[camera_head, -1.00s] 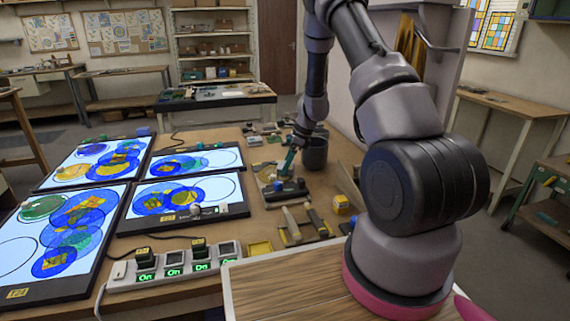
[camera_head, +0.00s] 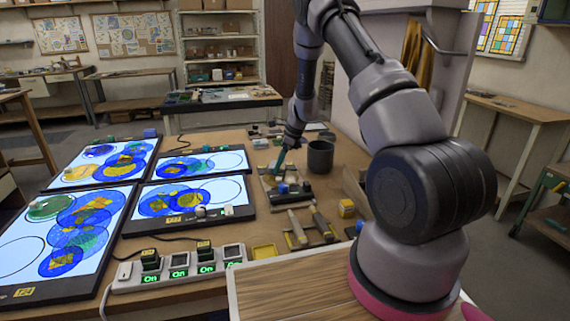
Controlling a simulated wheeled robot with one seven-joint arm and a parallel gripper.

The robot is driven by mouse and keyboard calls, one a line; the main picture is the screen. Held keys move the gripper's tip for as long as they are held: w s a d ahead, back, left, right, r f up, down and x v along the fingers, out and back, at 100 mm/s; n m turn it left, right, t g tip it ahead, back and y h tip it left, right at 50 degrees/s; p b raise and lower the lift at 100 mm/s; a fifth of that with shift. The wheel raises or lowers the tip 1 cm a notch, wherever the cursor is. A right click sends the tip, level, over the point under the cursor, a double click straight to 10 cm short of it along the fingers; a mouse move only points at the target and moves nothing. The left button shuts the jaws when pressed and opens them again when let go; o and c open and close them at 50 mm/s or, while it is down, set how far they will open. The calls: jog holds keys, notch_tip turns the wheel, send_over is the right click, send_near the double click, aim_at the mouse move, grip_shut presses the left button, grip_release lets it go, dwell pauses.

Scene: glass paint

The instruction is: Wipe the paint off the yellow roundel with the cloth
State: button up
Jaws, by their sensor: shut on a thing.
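My gripper (camera_head: 283,157) is beyond the middle of the table, left of a dark mug, pointing down. It is shut on a slim teal item (camera_head: 281,161) whose lower end is just above or on a small tray (camera_head: 267,183). I cannot tell whether this item is the cloth. The gripper is well to the right of the yellow roundel.
Three other lit panels hold roundels, including a green one (camera_head: 50,207). The dark mug (camera_head: 320,156) stands right of my gripper. Small blocks (camera_head: 228,210) sit on a panel edge.

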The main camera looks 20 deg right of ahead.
aim_at(290, 172)
jog(key=shift+w+a, duration=0.15)
jog(key=shift+a, duration=0.05)
jog(key=shift+s+d+f, duration=0.1)
jog(key=shift+s+d, duration=0.2)
jog(key=shift+d, duration=0.35)
jog(key=shift+s+d, duration=0.35)
jog(key=shift+d, duration=0.3)
jog(key=shift+s+d+f, duration=0.1)
jog(key=shift+s+d, duration=0.2)
jog(key=shift+d, duration=0.35)
jog(key=shift+r, duration=0.1)
jog(key=shift+r, duration=2.5)
